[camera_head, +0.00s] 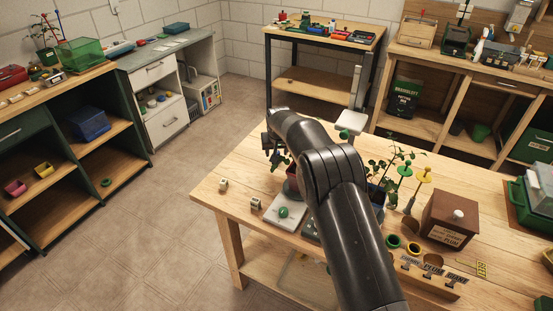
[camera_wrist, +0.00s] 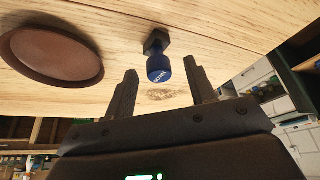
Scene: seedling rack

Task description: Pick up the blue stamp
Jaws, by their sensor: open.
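The blue stamp (camera_wrist: 158,66) shows in the wrist view, with a dark base and a rounded blue handle bearing pale lettering. It is by the pale wooden surface, ahead of my gripper (camera_wrist: 162,72). My gripper is open, with one dark finger on each side of the stamp in the picture. In the head view my arm reaches over the wooden worktable (camera_head: 245,183), and I cannot make out the blue stamp there.
A round reddish-brown disc (camera_wrist: 52,52) lies left of the stamp in the wrist view.

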